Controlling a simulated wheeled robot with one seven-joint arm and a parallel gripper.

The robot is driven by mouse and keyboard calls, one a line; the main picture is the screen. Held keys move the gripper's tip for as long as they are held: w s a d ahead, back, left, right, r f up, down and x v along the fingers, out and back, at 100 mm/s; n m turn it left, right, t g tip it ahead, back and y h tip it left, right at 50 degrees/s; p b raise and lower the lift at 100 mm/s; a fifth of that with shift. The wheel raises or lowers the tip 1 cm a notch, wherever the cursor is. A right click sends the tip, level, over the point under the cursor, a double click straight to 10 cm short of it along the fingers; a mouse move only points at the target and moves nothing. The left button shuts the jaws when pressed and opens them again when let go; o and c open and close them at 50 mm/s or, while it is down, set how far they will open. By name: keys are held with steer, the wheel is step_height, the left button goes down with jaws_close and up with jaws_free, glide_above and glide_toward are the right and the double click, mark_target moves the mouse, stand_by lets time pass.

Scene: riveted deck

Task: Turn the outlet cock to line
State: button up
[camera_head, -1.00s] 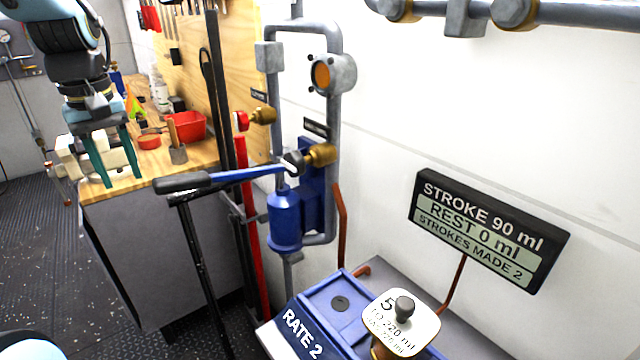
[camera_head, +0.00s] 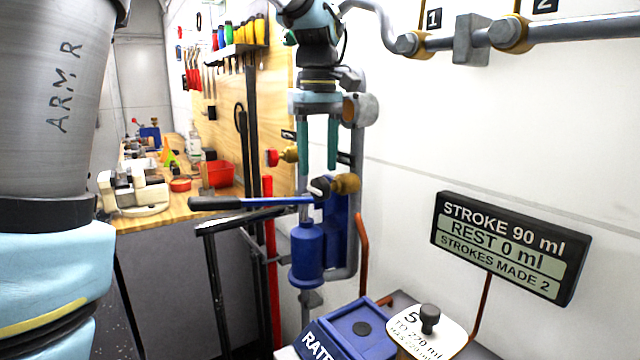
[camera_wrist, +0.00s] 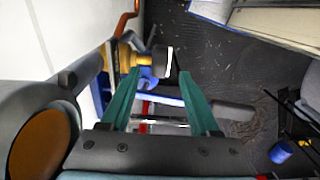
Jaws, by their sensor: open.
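My gripper (camera_head: 318,163) is open, pointing down with its two teal fingers apart and nothing visible between them. In the head view it overlaps the wall pipework, just above a brass cock (camera_head: 346,184) with a dark grey end. That brass and dark fitting (camera_wrist: 126,56) shows beyond the fingertips in the wrist view; contact cannot be seen. A second brass cock (camera_head: 289,153) with a red handle (camera_head: 272,157) is left of the fingers. The small labels by both are unreadable, so I cannot tell which is the outlet cock.
A blue pump (camera_head: 307,257) has a long lever with a black grip (camera_head: 215,203) reaching left. A display (camera_head: 505,247) reads stroke 90 ml, rest 0 ml, strokes made 2. A blue rate box (camera_head: 352,328) stands below. A workbench (camera_head: 185,208) is at left.

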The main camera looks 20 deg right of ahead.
mark_target(318, 183)
steer(key=shift+f, duration=2.45)
jaws_close()
